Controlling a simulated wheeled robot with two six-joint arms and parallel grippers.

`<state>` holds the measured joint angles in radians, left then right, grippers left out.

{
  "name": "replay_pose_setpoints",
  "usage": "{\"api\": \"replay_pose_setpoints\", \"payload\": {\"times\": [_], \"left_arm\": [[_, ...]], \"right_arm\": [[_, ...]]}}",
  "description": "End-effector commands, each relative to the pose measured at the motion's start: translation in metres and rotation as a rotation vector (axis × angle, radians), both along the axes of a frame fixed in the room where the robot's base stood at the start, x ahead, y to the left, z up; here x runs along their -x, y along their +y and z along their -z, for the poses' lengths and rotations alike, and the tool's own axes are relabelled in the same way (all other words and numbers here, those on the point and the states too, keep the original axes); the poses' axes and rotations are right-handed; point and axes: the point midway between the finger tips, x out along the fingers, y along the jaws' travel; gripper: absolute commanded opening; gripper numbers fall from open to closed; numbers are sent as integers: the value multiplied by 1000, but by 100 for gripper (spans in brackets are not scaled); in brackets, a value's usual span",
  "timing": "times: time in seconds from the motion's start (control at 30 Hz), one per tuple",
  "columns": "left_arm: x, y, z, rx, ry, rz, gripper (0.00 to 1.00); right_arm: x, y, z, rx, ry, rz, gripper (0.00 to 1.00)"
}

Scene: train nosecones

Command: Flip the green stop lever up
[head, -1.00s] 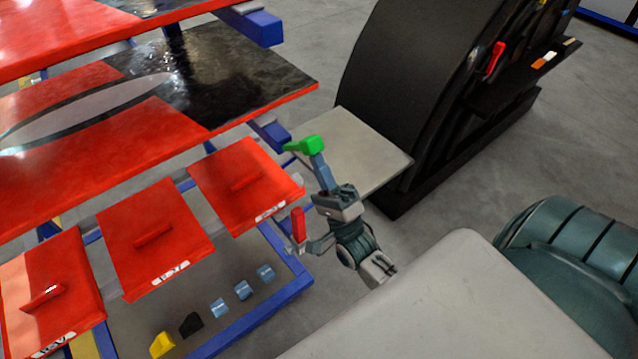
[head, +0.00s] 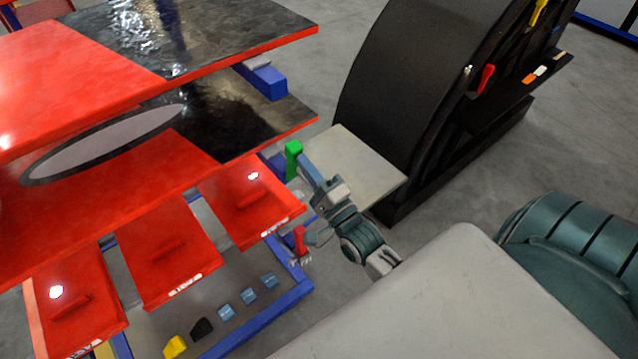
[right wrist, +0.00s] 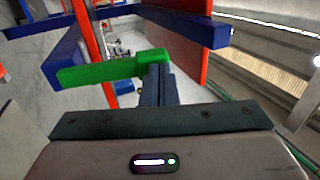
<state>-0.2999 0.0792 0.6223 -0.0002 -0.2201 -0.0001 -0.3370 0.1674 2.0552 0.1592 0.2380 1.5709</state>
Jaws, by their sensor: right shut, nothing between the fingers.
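The green stop lever (head: 293,160) is at the right end of the red and blue rack. In the head view it stands roughly upright beside the fingertips of my right gripper (head: 304,164). In the right wrist view the green lever (right wrist: 112,68) reaches leftward from just beyond the shut fingertips (right wrist: 157,75). The fingers overlap its right end in that view, and I cannot tell whether they touch it. My right gripper is shut with nothing between its fingers. My left gripper is not in view.
A red handle (head: 299,241) is below my right gripper. Red panels (head: 168,262) and large red and black boards (head: 240,115) fill the left. A pale flat plate (head: 362,165) and a black curved stand (head: 405,85) are behind. Grey floor (head: 465,185) is open to the right.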

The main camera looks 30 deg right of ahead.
Motion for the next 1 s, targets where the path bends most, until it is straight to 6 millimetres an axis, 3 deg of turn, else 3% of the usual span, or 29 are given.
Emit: {"api": "replay_pose_setpoints", "payload": {"times": [0.4,1.0], "left_arm": [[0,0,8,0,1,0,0],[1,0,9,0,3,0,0]], "right_arm": [[-17,1,-11,0,-3,0,0],[-21,2,-18,-1,-12,-1,0]]}}
